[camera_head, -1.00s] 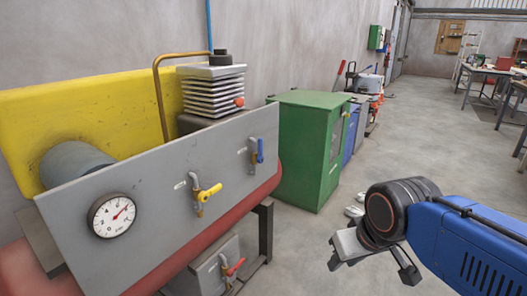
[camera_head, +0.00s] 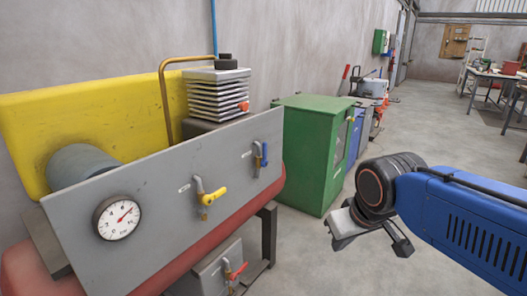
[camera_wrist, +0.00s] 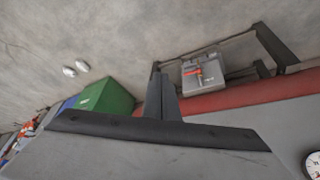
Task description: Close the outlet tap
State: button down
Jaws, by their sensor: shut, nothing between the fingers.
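Three taps show in the head view, and I cannot read which label marks the outlet. The yellow-handled tap (camera_head: 214,195) is on the sloping grey panel, its lever slanting off the pipe. The blue-handled tap (camera_head: 264,156) is further right on the panel, its lever roughly upright. The red-handled tap (camera_head: 237,271) is on a grey box (camera_head: 209,273) below, its lever slanting; it also shows in the wrist view (camera_wrist: 192,72). My gripper (camera_head: 374,238) is shut and empty, right of the machine and apart from all taps. It also shows in the wrist view (camera_wrist: 158,70).
A pressure gauge (camera_head: 118,217) is on the grey panel (camera_head: 160,200), above a red tank (camera_head: 190,254). A green cabinet (camera_head: 308,160) stands behind the machine's right end. The floor (camera_head: 410,130) beyond my arm is clear; workbenches stand far right.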

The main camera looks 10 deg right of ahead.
jog(key=w+a+r+n+t, duration=0.15)
jog(key=w+a+r, duration=0.3)
jog(key=w, duration=0.65)
jog(key=w+a+r+n+h, duration=0.1)
jog(key=w+a+r+n, duration=0.3)
jog(key=w, duration=0.7)
jog(key=w+a+r+n+t, duration=0.1)
jog(key=w+a+r, duration=0.45)
jog(key=w, duration=0.65)
send_near(262, 155)
notch_tip(262, 155, down, 3)
jog(key=a, duration=0.3)
jog(key=w+d, duration=0.2)
jog(key=d, duration=0.1)
jog(key=shift+w+f, duration=0.15)
jog(key=shift+f, duration=0.15)
jog(key=shift+w+d, duration=0.15)
jog(key=shift+w, duration=0.05)
jog(key=shift+r, duration=0.1)
